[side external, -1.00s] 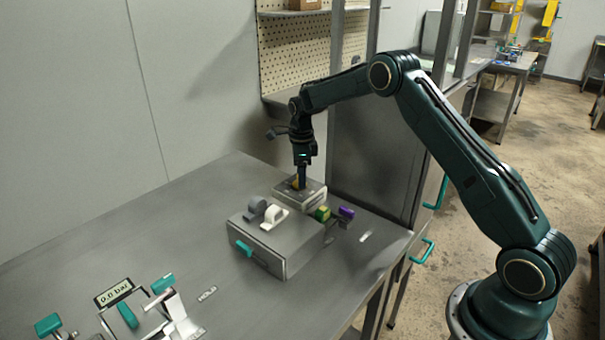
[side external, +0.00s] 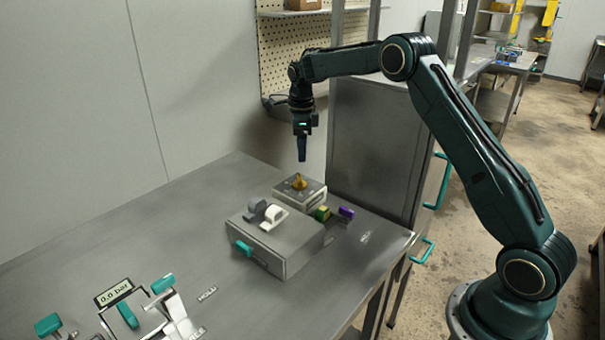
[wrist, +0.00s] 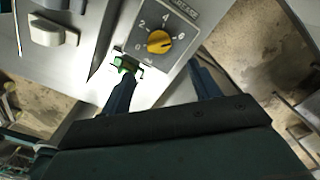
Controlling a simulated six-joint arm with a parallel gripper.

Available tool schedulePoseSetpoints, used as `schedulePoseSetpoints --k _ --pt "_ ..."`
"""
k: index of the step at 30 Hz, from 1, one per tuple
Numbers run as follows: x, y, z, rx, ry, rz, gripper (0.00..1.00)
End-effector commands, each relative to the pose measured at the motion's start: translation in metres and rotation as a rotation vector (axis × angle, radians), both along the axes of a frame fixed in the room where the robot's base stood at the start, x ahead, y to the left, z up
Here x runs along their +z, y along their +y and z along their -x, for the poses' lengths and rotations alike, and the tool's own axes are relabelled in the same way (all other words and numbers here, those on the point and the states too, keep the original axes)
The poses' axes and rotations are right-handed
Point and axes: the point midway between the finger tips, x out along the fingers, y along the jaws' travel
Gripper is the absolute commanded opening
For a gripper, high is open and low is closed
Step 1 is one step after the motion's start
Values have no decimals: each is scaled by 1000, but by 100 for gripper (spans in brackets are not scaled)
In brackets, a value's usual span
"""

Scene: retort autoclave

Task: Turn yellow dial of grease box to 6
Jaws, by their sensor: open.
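The grease box (side external: 314,199) is a small grey box on the bench, with the yellow dial (side external: 299,181) on its top. In the wrist view the dial (wrist: 158,42) sits on a grey face marked 0, 2, 4 and 6. A dark mark on the dial seems to lie on the side toward the 6, but it is too small to be sure. My gripper (side external: 302,158) hangs above the dial, pointing down and clear of it. In the wrist view its two fingers (wrist: 161,75) are spread apart with nothing between them.
A larger grey box (side external: 285,250) with a white and a grey knob stands in front of the grease box. Green (side external: 322,213) and purple (side external: 346,212) blocks are beside it. A grey cabinet (side external: 370,140) rises behind.

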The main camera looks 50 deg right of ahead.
Motion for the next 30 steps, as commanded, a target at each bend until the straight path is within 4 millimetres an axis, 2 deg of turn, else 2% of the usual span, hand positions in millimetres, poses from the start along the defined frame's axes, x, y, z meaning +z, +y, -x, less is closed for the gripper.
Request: schedulePoseSetpoints --k 3,10,26,30 --pt "20 0 -1 -1 -3 1 62" --pt "43 0 0 -1 0 0 62" --pt "51 0 0 2 -1 1 62" --pt "58 4 4 36 -8 3 62"
